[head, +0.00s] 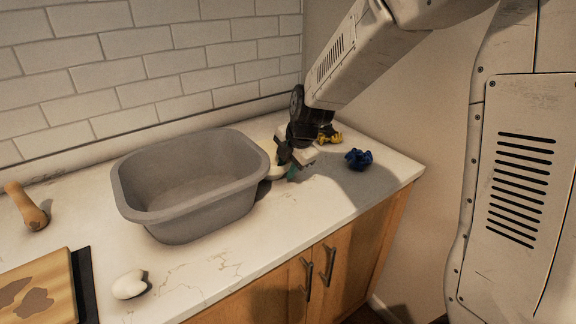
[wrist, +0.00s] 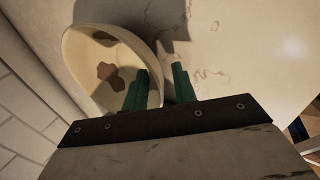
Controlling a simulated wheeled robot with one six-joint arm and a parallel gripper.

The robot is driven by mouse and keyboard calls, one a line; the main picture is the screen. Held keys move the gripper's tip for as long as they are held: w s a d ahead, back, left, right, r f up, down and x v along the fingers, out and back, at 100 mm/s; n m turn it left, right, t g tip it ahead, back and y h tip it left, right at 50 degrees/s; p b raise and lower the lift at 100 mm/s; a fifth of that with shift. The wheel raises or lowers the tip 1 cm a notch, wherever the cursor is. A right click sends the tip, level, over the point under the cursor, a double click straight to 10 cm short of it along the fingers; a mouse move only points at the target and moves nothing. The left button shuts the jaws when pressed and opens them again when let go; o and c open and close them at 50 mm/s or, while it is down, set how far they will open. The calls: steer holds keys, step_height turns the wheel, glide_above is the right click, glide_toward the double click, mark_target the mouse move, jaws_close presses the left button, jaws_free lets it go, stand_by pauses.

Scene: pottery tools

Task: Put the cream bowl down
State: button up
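The cream bowl (wrist: 82,47) has brown patches inside and shows at the upper left of the wrist view. In the head view a small part of the bowl (head: 276,173) shows between the grey tub and my gripper; the rest is hidden. My gripper (wrist: 160,82) has teal fingers, one inside the bowl and one outside, with the rim between them. A gap shows between the rim and the outer finger, so the gripper looks open around the rim. In the head view my gripper (head: 291,172) is low over the counter. I cannot tell if the bowl rests fully on it.
A large grey tub (head: 190,215) stands just left of my gripper on the white counter (head: 300,215). A blue object (head: 359,159) and a yellow one (head: 330,136) lie to the right. A white rounded object (head: 130,284) is at front left. The counter in front is clear.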

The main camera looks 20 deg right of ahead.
steer(key=v, duration=1.2)
